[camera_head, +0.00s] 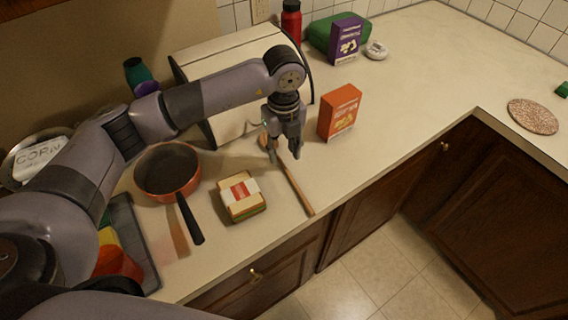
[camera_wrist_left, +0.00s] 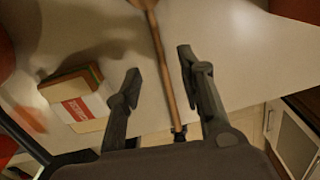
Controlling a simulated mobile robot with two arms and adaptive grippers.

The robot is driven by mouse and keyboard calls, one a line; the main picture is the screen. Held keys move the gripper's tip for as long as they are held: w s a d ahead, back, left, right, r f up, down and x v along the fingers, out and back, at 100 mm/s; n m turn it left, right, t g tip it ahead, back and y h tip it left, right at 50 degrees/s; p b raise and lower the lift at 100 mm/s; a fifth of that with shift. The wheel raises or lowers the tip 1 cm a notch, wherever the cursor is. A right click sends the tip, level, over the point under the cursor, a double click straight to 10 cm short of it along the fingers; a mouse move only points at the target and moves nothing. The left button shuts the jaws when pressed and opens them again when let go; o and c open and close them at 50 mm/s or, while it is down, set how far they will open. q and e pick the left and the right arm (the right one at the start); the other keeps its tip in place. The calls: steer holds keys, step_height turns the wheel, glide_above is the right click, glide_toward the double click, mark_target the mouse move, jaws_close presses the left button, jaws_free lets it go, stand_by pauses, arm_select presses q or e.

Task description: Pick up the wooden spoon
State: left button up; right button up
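The wooden spoon (camera_head: 295,186) lies on the counter, its handle end toward the front edge. My left gripper (camera_head: 285,154) points down over the spoon's far part in the head view and hides some of it. In the left wrist view the spoon's handle (camera_wrist_left: 164,70) runs between the two spread fingers of my left gripper (camera_wrist_left: 158,78). The fingers stand apart on either side of the handle, open and empty. The spoon's head is cut off at the top of that view. My right gripper is in neither view.
A wrapped sandwich (camera_head: 241,196) and an orange-red pan (camera_head: 168,172) stand left of the spoon. An orange box (camera_head: 340,112) stands to its right. A white bread-box-like case (camera_head: 232,122) is behind my gripper.

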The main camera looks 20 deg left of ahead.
mark_target(284, 165)
arm_select(q)
step_height(284, 165, down, 4)
steer(key=shift+r+p, duration=0.15)
steer(key=shift+p, duration=0.65)
steer(key=shift+f, duration=0.4)
jaws_close()
